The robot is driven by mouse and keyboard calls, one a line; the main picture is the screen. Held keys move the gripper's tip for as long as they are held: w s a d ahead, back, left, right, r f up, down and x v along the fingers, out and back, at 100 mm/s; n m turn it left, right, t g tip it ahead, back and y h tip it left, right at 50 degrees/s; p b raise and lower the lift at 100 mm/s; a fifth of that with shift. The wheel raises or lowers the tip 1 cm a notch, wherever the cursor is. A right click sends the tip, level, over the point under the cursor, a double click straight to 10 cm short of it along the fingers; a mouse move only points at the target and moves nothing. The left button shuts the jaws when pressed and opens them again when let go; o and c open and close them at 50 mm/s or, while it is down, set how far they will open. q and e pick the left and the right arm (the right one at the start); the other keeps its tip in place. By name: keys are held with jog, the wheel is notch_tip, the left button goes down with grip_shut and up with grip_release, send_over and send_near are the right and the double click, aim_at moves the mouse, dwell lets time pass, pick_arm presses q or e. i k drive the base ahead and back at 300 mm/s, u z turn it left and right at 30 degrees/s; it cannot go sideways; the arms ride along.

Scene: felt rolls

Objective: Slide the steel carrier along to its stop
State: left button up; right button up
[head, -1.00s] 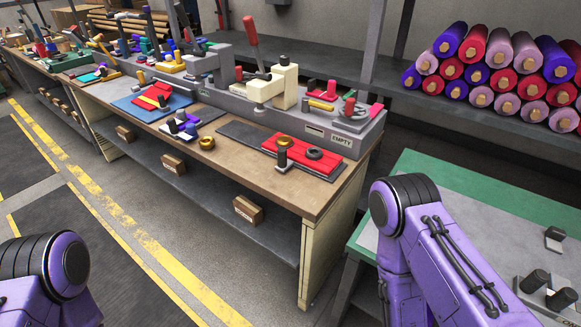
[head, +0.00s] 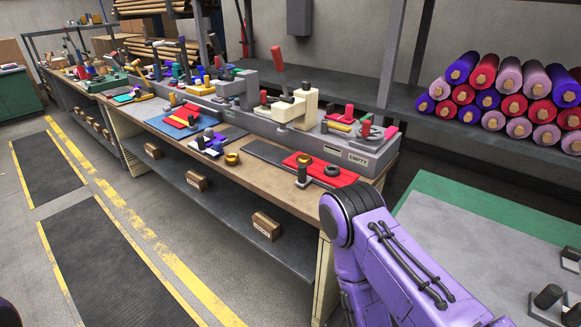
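On the long workbench (head: 286,189), a dark grey flat plate (head: 268,152) runs under or beside red felt (head: 335,178). A grey post (head: 302,171) and a black ring (head: 332,171) are at the felt. A long grey housing (head: 340,150) with an "EMPTY" label runs along the back of the bench and bears a cream clamp-like press (head: 299,108). I cannot tell which grey part is the steel carrier, nor make out its stop. My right arm's purple link covers the bench's near right corner; its gripper is out of view. My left gripper is out of view.
Brass ring (head: 232,159) and blue felt (head: 182,122) lie farther left on the bench. Small cardboard boxes (head: 266,225) sit on the lower shelf. A green-edged table (head: 470,208) stands at right. Felt rolls (head: 509,76) are stacked behind. The floor at left is open.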

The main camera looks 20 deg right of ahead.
aim_at(309, 168)
jog(key=i, duration=0.45)
jog(key=z, duration=0.8)
